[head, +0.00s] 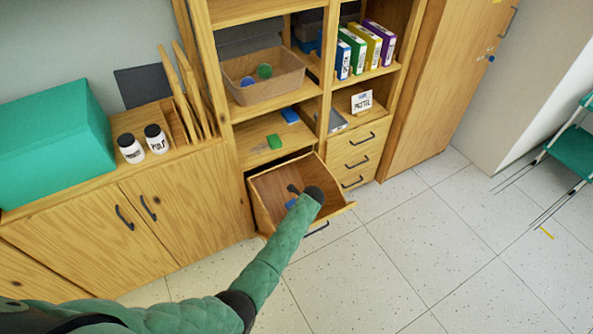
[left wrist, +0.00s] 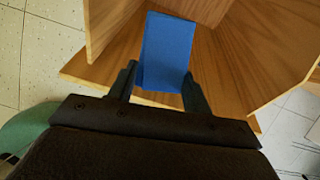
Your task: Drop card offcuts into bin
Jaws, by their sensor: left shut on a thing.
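My left gripper (head: 294,190) reaches into an open wooden drawer-like bin (head: 270,183) at the foot of the shelf unit. It is shut on a flat blue card piece (left wrist: 166,50), which also shows small below the fingers in the head view (head: 290,204). In the left wrist view, the blue piece stands between the two dark fingers, with the bin's wooden walls (left wrist: 240,50) around and behind it. Whether the piece touches the bin floor cannot be told. A green piece (head: 274,142) and another blue piece (head: 290,115) lie on the shelf above. My right gripper is out of view.
A wooden tray (head: 290,86) with round blue and green items sits on a higher shelf. Coloured binders (head: 358,50) and a small sign (head: 361,101) stand to its right. Closed drawers (head: 352,162) flank the bin. Two white jars (head: 131,150) stand on the left cabinet.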

